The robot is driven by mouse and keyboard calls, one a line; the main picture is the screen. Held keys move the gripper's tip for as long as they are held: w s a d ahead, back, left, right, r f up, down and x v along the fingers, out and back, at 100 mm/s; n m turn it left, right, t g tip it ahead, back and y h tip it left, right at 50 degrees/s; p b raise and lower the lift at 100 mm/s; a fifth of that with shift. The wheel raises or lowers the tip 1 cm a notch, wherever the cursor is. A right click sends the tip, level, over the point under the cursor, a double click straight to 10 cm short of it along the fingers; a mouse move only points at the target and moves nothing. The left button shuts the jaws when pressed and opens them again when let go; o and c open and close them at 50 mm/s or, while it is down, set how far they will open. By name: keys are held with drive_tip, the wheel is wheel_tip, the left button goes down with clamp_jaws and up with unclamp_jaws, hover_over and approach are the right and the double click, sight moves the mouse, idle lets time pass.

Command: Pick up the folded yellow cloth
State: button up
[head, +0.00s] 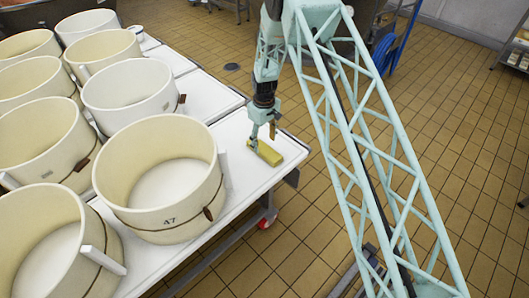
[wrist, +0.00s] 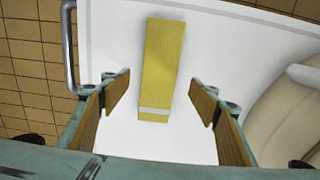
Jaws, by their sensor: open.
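The folded yellow cloth (head: 266,153) lies on the white table top (head: 238,179) near its right edge, in the head view. It is a narrow strip. In the wrist view the cloth (wrist: 160,65) runs up and down the picture, with a pale band near its lower end. My gripper (head: 264,130) is over the cloth in the head view. In the wrist view my gripper (wrist: 161,95) is open, with its two wooden-faced fingers apart and the lower end of the cloth showing between them. Nothing is held. I cannot tell the exact height above the cloth.
A tub also shows at the right in the wrist view (wrist: 290,115). A metal rail (wrist: 70,50) runs along the table's edge. Tiled floor (head: 440,110) lies beyond.

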sight(264, 149)
drive_tip(key=shift+f, duration=0.1)
drive_tip(key=shift+d+f+b, duration=0.1)
drive_tip(key=shift+f+b, duration=0.55)
drive_tip(key=shift+f, duration=1.85)
drive_tip(key=shift+c, duration=0.7)
drive_tip(key=c, duration=0.9)
drive_tip(key=shift+r, duration=0.15)
drive_tip(key=shift+r+p, duration=0.45)
drive_tip(key=shift+r, duration=1.05)
drive_tip(key=shift+s+r, duration=0.2)
drive_tip(key=s+a, duration=0.1)
drive_tip(key=s, duration=0.4)
drive_tip(key=s+a+r+p, duration=0.1)
drive_tip(key=s+a, duration=0.1)
drive_tip(key=s, duration=0.2)
drive_tip(key=s+a+p, duration=0.1)
drive_tip(key=s+a, duration=0.1)
drive_tip(key=s, duration=0.3)
drive_tip(key=shift+s+r, duration=0.15)
drive_tip(key=shift+s, duration=0.2)
